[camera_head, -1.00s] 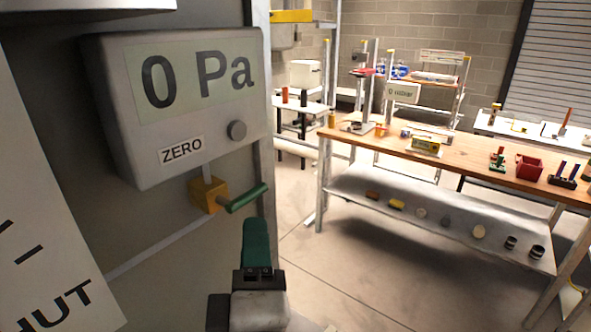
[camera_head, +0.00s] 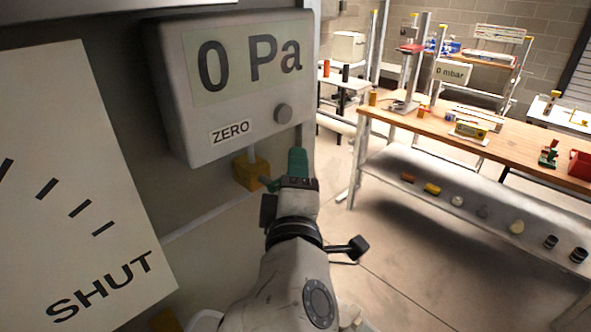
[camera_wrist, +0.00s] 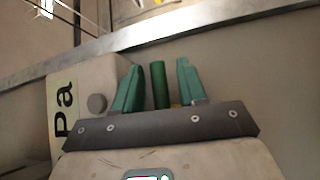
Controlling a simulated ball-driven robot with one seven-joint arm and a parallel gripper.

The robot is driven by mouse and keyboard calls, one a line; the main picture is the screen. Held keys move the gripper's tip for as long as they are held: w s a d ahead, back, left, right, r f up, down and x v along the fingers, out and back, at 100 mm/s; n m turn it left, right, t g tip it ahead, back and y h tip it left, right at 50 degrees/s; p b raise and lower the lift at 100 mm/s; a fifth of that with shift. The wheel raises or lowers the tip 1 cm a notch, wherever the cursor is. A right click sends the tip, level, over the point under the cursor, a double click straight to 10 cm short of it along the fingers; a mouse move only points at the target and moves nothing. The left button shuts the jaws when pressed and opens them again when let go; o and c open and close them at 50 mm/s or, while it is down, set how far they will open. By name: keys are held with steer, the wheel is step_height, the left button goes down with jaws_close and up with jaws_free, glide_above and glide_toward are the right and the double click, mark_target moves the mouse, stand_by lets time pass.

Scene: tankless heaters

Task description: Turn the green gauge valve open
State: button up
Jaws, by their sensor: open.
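The green valve handle (camera_wrist: 159,86) stands between the two green fingers of my gripper (camera_wrist: 157,84) in the wrist view, with gaps on both sides. My gripper is open around it and not closed on it. In the head view my gripper (camera_head: 297,165) is in front of the brass valve body (camera_head: 250,172), below the gauge box. The handle is mostly hidden there; a small green piece (camera_head: 271,184) shows beside the fingers. The grey gauge (camera_head: 240,90) reads "0 Pa" and has a "ZERO" label and a round knob.
A white sign (camera_head: 75,190) with dial marks and "SHUT" is at the left. A wooden workbench (camera_head: 410,125) with tools and a lower shelf stands at the right. Concrete floor (camera_head: 385,240) is clear between the panel and the bench.

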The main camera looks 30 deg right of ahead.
jaws_close()
stand_by(0.3)
stand_by(0.3)
